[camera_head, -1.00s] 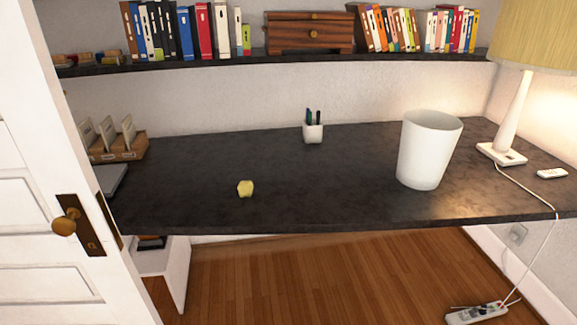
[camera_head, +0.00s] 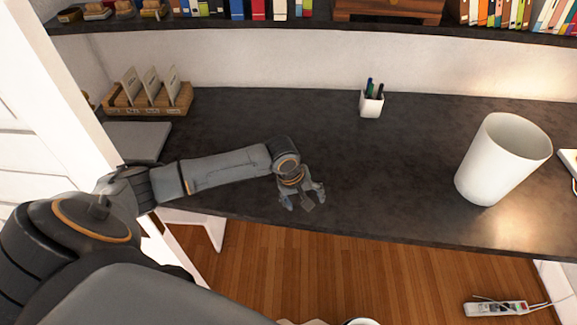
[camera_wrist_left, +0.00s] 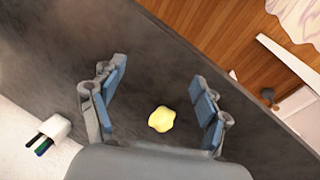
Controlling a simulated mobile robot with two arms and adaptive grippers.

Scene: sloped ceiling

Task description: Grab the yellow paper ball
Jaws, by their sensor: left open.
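The yellow paper ball (camera_wrist_left: 161,119) lies on the dark desk (camera_head: 215,128) and shows in the left wrist view between the two spread fingers. My left gripper (camera_head: 303,200) is open and empty over the front part of the desk in the head view. It also shows in the left wrist view (camera_wrist_left: 157,105), with blue finger pads on either side of the ball and apart from it. In the head view the ball is hidden, with my left arm and gripper over that part of the desk. My right gripper is not in view.
A white bin (camera_head: 498,160) stands on the right of the desk. A white pen cup (camera_head: 371,104) is at the back. A wooden card holder (camera_head: 148,103) and a grey flat item (camera_head: 137,141) are at the left. A shelf (camera_head: 290,29) runs above.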

